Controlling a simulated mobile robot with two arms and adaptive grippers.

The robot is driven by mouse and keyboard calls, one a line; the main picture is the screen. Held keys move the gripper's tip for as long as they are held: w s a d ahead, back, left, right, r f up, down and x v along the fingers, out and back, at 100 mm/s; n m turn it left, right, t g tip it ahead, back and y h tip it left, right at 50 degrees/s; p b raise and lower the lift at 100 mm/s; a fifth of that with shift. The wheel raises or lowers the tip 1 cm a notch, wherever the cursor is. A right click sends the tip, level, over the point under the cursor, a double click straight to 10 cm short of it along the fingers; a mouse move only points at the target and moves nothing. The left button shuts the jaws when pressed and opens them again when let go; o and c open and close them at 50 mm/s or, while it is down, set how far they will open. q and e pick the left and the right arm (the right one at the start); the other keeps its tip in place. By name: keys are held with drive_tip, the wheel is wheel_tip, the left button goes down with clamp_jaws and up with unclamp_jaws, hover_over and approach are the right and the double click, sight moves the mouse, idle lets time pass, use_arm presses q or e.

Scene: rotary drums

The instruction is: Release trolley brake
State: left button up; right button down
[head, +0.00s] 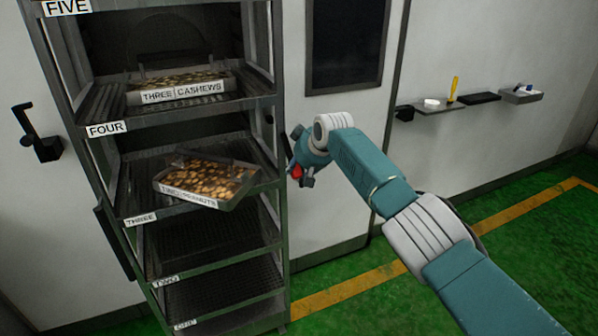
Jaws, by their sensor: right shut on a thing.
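The trolley (281,240) is a grey metal rack at the left, with shelves labelled from ONE at the bottom to FIVE at the top. My right gripper (299,172) is at the trolley's right front post, about level with shelf three. It is shut on a small red part (297,171), which I take to be the brake lever; the fingers and wrist hide most of it. I cannot tell the brake's position. My left gripper is out of view.
A tray labelled THREE CASHEWS (180,92) sits on shelf four. A peanut tray (188,199) sits askew on shelf three, its front overhanging. Small wall shelves (440,107) hold items at the right. Green floor with a yellow line (350,287) is clear at the right.

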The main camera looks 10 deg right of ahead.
drive_tip(key=shift+s+f+g, duration=0.1)
drive_tip(key=shift+s+g, duration=0.05)
drive_tip(key=shift+g, duration=0.15)
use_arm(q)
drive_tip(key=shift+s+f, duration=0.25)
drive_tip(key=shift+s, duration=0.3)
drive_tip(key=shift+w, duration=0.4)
use_arm(e)
drive_tip(key=c, duration=1.2)
unclamp_jaws()
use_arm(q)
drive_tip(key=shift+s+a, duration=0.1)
use_arm(e)
drive_tip(key=shift+r, duration=0.2)
drive_tip(key=shift+r, duration=0.1)
